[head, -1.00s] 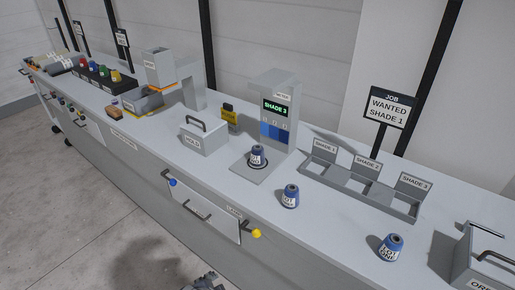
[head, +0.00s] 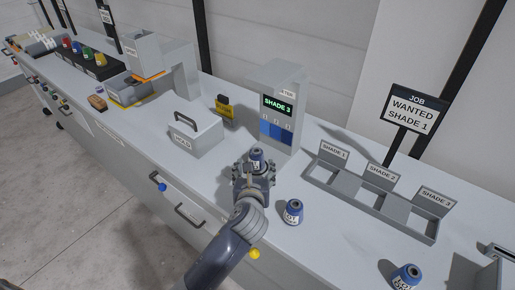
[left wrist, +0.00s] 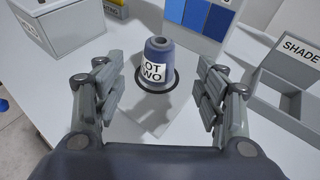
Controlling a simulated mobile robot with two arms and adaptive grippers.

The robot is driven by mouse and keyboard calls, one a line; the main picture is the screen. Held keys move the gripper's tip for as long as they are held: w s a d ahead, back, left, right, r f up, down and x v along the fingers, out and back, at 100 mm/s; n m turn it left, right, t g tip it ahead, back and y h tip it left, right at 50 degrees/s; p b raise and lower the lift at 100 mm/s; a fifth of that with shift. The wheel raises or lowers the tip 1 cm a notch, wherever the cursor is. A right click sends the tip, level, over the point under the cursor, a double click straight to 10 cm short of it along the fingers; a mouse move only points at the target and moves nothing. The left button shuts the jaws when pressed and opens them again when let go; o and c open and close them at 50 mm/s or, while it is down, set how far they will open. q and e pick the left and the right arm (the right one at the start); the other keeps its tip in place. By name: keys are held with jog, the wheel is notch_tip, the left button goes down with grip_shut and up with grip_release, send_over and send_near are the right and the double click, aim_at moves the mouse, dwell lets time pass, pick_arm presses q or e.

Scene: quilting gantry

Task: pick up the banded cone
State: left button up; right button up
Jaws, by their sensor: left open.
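A blue-grey cone with a white label reading "OT WO" in the visible part (left wrist: 155,62) stands upright inside a dark ring on the plate of the shade reader; it also shows in the head view (head: 256,157). My left gripper (head: 254,173) is open, its fingers on either side of the near space before this cone, not touching it. Two more blue cones with white lot labels stand on the bench, one right of my gripper (head: 293,211) and one at the lower right (head: 405,277). I cannot tell which is banded. My right gripper is not in view.
The reader (head: 276,105) behind the cone displays "SHADE 3". A grey lidded box (head: 195,137) stands left of it. A three-bay tray (head: 370,212) marked by shade stands right, below a sign (head: 414,108) reading "WANTED SHADE 1". Bench between cones and tray is clear.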

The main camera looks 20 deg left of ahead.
aim_at(256, 155)
pick_arm(q)
jog(key=shift+w+r, duration=0.1)
jog(key=shift+w, duration=0.3)
jog(key=shift+w+a, duration=0.1)
jog(key=shift+w, duration=0.1)
jog(key=x, duration=0.3)
jog(key=shift+w, duration=0.3)
jog(key=shift+w+a+p, duration=0.3)
jog(key=shift+w+p, duration=0.3)
jog(key=shift+w, duration=0.25)
jog(key=shift+x, duration=1.15)
jog(key=shift+w+a+f, duration=0.15)
jog(key=shift+w+f, duration=0.25)
jog(key=shift+w, duration=0.05)
jog(key=c, duration=1.2)
jog(key=shift+c, duration=0.6)
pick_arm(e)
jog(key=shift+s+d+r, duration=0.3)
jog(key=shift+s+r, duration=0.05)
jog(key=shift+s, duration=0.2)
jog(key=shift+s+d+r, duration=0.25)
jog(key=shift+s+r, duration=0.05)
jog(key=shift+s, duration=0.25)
pick_arm(q)
jog(key=shift+r, duration=0.1)
